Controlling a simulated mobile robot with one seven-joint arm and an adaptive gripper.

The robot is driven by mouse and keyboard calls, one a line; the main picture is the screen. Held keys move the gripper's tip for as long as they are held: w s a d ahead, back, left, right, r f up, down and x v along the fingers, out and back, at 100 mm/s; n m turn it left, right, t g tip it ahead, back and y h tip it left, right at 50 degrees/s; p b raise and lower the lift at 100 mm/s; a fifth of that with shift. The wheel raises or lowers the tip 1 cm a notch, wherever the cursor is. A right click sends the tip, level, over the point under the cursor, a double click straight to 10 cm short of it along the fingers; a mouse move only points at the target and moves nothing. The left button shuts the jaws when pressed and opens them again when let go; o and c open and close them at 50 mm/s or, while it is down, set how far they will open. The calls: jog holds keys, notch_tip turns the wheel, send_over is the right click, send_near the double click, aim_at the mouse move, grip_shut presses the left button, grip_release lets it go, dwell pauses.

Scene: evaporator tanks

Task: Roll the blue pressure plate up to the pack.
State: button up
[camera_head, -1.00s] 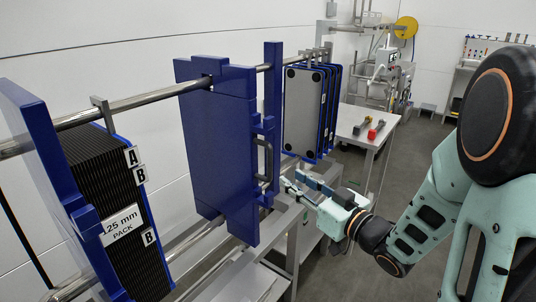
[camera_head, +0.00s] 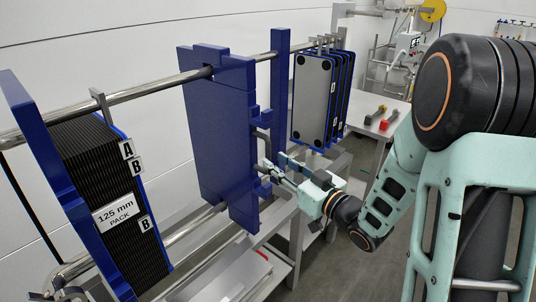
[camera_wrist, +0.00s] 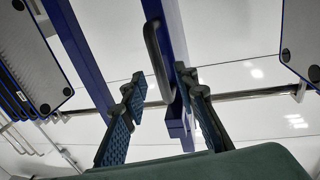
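The blue pressure plate (camera_head: 222,130) hangs upright from the upper steel rail, in the middle of the head view. The pack (camera_head: 100,170), dark ribbed plates labelled "125 mm PACK", stands to its left with a wide gap between. A dark handle (camera_wrist: 155,55) shows in the wrist view beside blue members. My gripper (camera_head: 270,170) is at the right side of the pressure plate, near its handle. In the wrist view my gripper (camera_wrist: 160,82) has its two fingers apart, with the handle between or just beyond them. I cannot tell if they touch it.
A blue end plate (camera_head: 40,150) stands left of the pack. A blue post (camera_head: 279,85) stands just right of the pressure plate. Grey plates with blue edges (camera_head: 312,95) hang farther right. The upper rail (camera_head: 150,82) is clear between pack and pressure plate. A table (camera_head: 390,110) stands behind.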

aim_at(268, 156)
jog(key=shift+x, duration=2.35)
jog(key=shift+d, duration=0.1)
grip_shut()
